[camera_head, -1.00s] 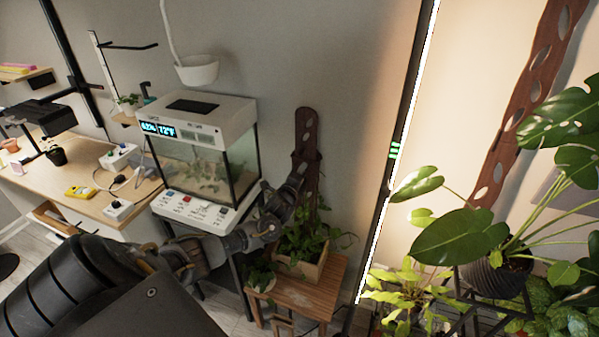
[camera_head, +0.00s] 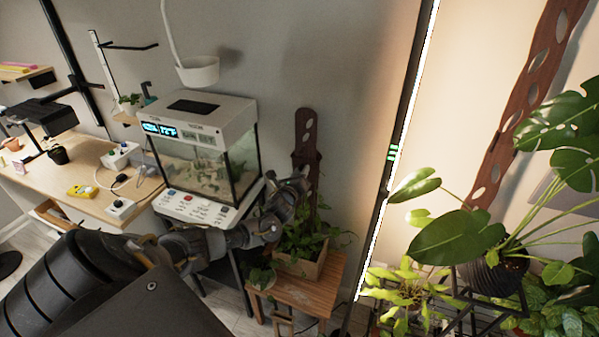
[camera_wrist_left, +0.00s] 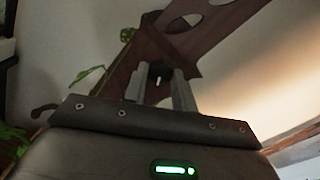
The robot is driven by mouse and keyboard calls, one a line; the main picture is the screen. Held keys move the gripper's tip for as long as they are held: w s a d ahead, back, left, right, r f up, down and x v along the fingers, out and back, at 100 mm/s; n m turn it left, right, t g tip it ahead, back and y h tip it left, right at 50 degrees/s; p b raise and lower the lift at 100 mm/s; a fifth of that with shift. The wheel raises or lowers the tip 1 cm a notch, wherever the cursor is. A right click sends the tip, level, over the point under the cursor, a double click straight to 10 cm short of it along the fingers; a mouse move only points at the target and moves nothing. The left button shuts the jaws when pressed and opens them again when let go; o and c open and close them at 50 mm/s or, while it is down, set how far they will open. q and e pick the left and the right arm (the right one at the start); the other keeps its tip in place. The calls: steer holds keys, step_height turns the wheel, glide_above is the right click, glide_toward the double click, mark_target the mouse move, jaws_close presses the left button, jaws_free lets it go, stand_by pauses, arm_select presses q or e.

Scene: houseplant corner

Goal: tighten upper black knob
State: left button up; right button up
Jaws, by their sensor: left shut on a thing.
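A brown perforated plank (camera_head: 306,124) stands upright against the wall, behind a potted trailing plant. My left arm reaches across from the lower left, and its gripper (camera_head: 301,180) is at the front of the plank, above the plant. In the left wrist view the two grey fingers (camera_wrist_left: 159,84) stand on either side of a small black knob (camera_wrist_left: 160,70) on the brown plank (camera_wrist_left: 178,42). The gripper is shut on this knob. The knob is mostly hidden in the head view, so its tightness cannot be told. My right gripper is not in view.
A glass terrarium (camera_head: 205,165) with a control panel stands just left of the gripper. The trailing plant's wooden planter (camera_head: 302,262) sits on a small wooden stool (camera_head: 310,292) below. A thin glowing light pole (camera_head: 397,135) and large leafy plants (camera_head: 458,238) are at the right.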

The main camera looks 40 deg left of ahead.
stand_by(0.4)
arm_select(q)
steer(key=o, duration=1)
steer(key=b+v, duration=0.1)
steer(key=v, duration=0.9)
steer(key=shift+s+b, duration=0.4)
steer(key=shift+d, duration=0.15)
